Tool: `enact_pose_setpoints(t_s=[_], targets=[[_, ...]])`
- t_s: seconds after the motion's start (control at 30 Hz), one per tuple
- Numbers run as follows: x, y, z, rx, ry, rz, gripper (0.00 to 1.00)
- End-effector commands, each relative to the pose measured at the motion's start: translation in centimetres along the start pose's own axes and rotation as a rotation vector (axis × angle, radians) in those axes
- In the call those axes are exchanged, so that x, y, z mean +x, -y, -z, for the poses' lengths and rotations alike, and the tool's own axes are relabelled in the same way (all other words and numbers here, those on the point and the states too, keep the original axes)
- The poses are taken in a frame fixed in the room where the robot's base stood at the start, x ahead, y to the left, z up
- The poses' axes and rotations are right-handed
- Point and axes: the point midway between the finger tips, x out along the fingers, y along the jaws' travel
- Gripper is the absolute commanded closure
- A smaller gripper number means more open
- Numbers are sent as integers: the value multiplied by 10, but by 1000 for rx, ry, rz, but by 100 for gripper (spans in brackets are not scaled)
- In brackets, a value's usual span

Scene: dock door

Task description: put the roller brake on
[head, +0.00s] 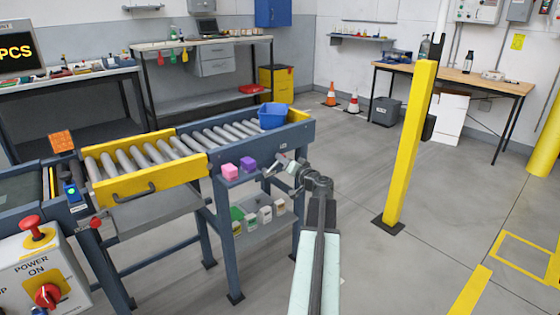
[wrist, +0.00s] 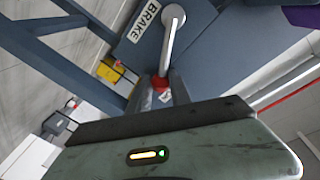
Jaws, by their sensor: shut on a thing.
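The roller brake is a silver lever (wrist: 170,42) on the dark blue-grey conveyor frame, beside a white BRAKE label (wrist: 144,21) in the wrist view. Its pivot end is at the top and its red tip (wrist: 160,82) lies between my fingers. My gripper (wrist: 164,94) is shut on the lever at this red end. In the head view my gripper (head: 272,170) is at the right end of the roller conveyor (head: 292,133), against its near side. The lever is too small there to make out its angle.
A blue bin (head: 272,116) sits on the rollers' far end. Pink (head: 230,171) and purple (head: 248,163) blocks stand on a small ledge left of my gripper. A lower shelf holds several small boxes. A yellow post (head: 409,145) stands right of my arm, with open floor between.

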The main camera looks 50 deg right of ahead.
Motion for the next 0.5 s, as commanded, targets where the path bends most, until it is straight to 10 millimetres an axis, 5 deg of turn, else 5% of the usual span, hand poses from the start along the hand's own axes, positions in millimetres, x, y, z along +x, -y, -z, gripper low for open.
enact_pose_setpoints(t_s=[0.1,0.13,0.2,0.5], targets=[[0,-1,-1,-1,4,2,100],[-1,-1,0,-1,4,2,73],[-2,-2,0,-1,3,1,53],[-3,-5,3,-2,0,-2,53]])
